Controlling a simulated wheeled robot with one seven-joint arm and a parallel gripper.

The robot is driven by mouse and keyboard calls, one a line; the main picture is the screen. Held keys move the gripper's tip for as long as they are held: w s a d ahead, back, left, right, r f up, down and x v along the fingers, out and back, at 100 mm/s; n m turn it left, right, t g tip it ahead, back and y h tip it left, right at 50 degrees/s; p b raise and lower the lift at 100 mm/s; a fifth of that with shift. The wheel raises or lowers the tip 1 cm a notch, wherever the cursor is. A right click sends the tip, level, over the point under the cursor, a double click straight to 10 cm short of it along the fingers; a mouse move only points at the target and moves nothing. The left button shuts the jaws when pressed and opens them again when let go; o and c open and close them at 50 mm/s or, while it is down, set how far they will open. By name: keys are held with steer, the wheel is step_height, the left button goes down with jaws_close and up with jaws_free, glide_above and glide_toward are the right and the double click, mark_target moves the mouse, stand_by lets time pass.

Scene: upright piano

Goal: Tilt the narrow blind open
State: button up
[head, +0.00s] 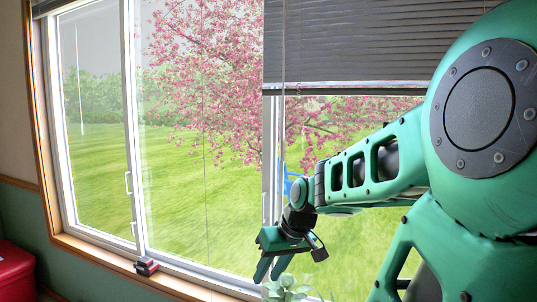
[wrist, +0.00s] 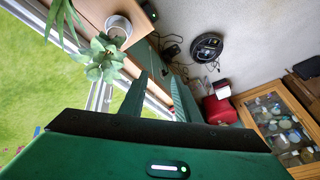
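A dark slatted blind (head: 350,42) hangs partway down the right part of the window in the head view. Its slats look closed, and its right side is hidden behind my arm. A thin cord or wand (head: 283,60) hangs at its left side. Another blind (head: 48,6) shows only as a narrow strip at the top left. I cannot tell from width which is the narrow blind. My gripper (head: 271,268) is low in front of the window, well below the dark blind, fingers pointing down. In the wrist view my gripper (wrist: 158,98) has its fingers apart, with nothing between them.
A potted plant (wrist: 103,58) stands on the wooden sill close to my fingers. A small red and dark object (head: 146,266) sits on the sill. A red box (head: 14,272) is at lower left. A glass-topped case (wrist: 280,120) and round dark device (wrist: 207,47) lie beyond.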

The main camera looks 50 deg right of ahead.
steer(key=w+d+r+n+t, duration=0.1)
steer(key=w+d+r+t, duration=0.3)
steer(key=w+d+r, duration=0.2)
steer(key=d+r+n+t+h, duration=0.1)
steer(key=d+r+t, duration=0.4)
steer(key=r, duration=0.5)
steer(key=d+r+n+t+h, duration=0.1)
steer(key=d+r+t, duration=0.3)
steer(key=d+r, duration=0.45)
steer(key=w+r, duration=0.2)
steer(key=w, duration=0.9)
steer(key=shift+a, duration=0.1)
jaws_close()
